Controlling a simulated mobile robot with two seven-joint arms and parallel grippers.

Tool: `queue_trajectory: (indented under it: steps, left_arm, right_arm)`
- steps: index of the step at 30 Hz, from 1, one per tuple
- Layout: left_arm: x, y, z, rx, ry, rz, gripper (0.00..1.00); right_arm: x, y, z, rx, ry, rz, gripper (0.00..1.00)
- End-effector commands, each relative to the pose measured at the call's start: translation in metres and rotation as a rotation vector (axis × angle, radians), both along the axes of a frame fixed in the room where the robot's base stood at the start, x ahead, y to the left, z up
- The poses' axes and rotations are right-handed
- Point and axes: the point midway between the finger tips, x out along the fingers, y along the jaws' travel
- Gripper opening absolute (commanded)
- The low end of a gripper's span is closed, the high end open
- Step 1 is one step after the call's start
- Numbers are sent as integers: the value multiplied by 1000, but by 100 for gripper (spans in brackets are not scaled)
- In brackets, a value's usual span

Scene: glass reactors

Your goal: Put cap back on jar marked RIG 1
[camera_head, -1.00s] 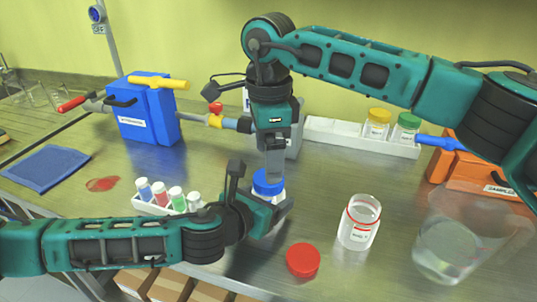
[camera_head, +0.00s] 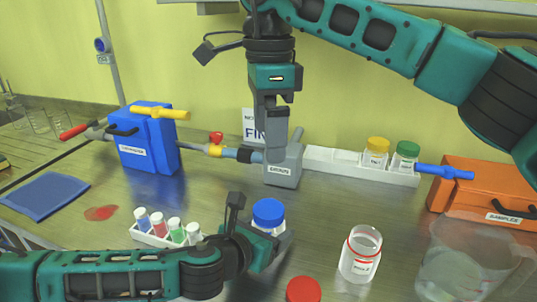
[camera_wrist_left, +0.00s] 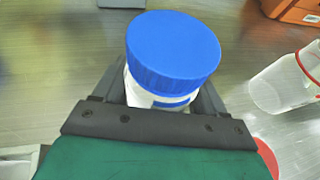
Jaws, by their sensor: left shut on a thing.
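A white jar (camera_wrist_left: 150,98) with a blue cap (camera_wrist_left: 173,50) on its mouth stands within my left gripper (camera_wrist_left: 165,100), which is shut around its body. The head view also shows the blue cap (camera_head: 268,212) above my left gripper (camera_head: 268,240). I cannot tell how tightly the cap sits, and no label on this jar is readable. My right gripper (camera_head: 272,125) is raised behind the jar, clear of the cap, and its finger gap is unclear. An open clear jar (camera_head: 361,254) with a red ring and a small label stands to the right. A red cap (camera_head: 303,291) lies on the table near it.
A rack of small vials (camera_head: 165,236) stands left of the jar. A large clear beaker (camera_head: 460,262) is at the right. Behind are a blue box (camera_head: 148,145), a grey block (camera_head: 283,168), a white tray (camera_head: 335,160) with yellow- and green-capped jars, and an orange case (camera_head: 485,195).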

Motion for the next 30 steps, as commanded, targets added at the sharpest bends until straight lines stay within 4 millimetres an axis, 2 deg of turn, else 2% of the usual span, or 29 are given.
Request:
queue_trajectory:
  steps: [4,13,14,22,30]
  left_arm:
    - [0,0,-1,0,1,-1,0]
    - [0,0,0,1,1,0,0]
    - [0,0,0,1,1,0,72]
    - [0,0,0,0,0,0,98]
    - [-1,1,0,0,0,0,100]
  right_arm:
    - [0,0,12,1,0,0,100]
    - [0,0,14,0,1,0,100]
    - [0,0,14,0,1,0,100]
    - [0,0,14,0,1,0,100]
    - [0,0,14,0,1,0,100]
